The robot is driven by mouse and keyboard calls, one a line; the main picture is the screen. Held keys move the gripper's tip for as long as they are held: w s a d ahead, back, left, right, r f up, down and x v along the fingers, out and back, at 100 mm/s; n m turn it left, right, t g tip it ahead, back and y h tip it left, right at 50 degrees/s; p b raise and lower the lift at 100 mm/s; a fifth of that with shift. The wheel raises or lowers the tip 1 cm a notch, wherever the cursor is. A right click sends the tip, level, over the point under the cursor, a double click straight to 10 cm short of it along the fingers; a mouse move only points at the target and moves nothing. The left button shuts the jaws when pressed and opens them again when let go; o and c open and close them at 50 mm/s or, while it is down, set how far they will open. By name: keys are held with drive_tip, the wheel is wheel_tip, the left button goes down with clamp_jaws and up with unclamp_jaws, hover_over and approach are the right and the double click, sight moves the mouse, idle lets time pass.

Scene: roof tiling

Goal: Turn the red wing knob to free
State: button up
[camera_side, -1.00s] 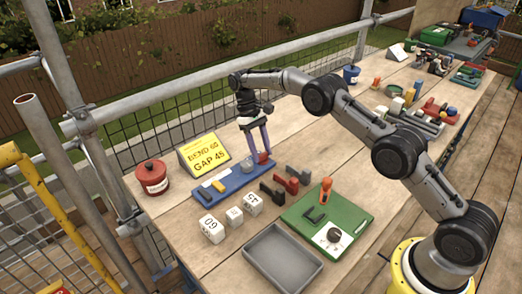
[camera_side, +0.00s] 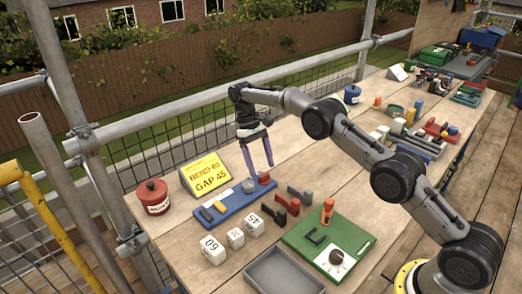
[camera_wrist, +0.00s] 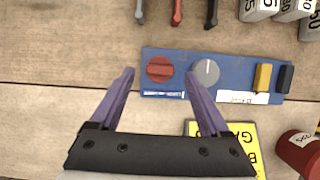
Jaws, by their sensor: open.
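The red wing knob (camera_wrist: 160,69) sits at one end of the blue board (camera_wrist: 183,66). Its raised wing lies roughly along the board's length in the wrist view. It also shows in the side view (camera_side: 264,178) at the board's right end. My gripper (camera_wrist: 159,76) is open and empty, its purple fingers on either side of the knob in the wrist view. In the side view my gripper (camera_side: 257,165) is above the knob, apparently clear of it. The small label strip by the knob is too small to read.
A round grey knob (camera_wrist: 207,71) is beside the red one, with yellow (camera_wrist: 263,77) and dark (camera_wrist: 286,78) blocks farther along. A yellow sign (camera_side: 206,174) stands behind the board. Coloured clips (camera_side: 287,203), white number cubes (camera_side: 235,238) and a red pot (camera_side: 152,196) are nearby.

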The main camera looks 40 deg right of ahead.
wheel_tip(320, 180, up, 8)
drive_tip(key=shift+f, duration=0.25)
